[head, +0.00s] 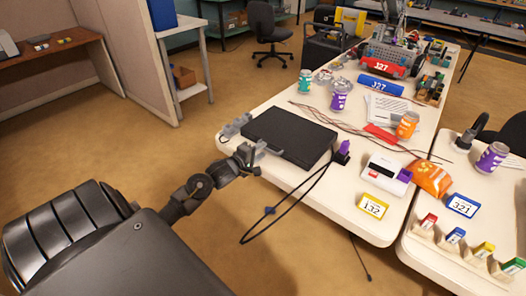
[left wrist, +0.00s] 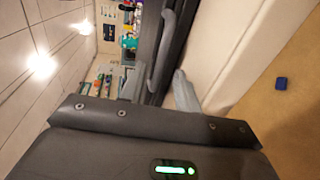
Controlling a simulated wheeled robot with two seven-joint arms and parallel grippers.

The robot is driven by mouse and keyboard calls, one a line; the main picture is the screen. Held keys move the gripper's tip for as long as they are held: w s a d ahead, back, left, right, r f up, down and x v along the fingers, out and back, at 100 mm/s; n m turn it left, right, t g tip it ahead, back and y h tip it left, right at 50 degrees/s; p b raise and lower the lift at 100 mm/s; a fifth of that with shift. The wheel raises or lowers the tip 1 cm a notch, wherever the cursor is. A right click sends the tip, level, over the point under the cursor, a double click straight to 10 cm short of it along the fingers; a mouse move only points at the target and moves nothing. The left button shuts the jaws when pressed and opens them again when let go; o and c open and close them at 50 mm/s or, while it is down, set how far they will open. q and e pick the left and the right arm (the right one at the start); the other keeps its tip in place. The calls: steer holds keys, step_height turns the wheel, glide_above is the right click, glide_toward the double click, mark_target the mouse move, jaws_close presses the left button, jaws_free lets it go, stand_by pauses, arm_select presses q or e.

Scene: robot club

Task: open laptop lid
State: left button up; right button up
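The black laptop (head: 292,137) lies at the near left edge of the white table. Its lid looks down, and any small gap under it is too fine to tell. My left gripper (head: 250,133) is at the laptop's left side, with its two grey fingers apart. In the left wrist view, the dark laptop edge (left wrist: 165,45) runs between the fingers of the gripper (left wrist: 155,90). I cannot tell whether either finger touches it. My right gripper is not in view.
A black cable (head: 285,205) hangs over the table's front edge. A purple object (head: 344,148) stands right of the laptop, near a white box (head: 386,174). Open floor (head: 150,150) is left of the table (head: 345,205).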

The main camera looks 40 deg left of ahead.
arm_select(q)
steer(key=shift+w+f, duration=0.4)
steer(key=shift+w, duration=0.35)
steer(key=shift+c, duration=0.4)
jaws_close()
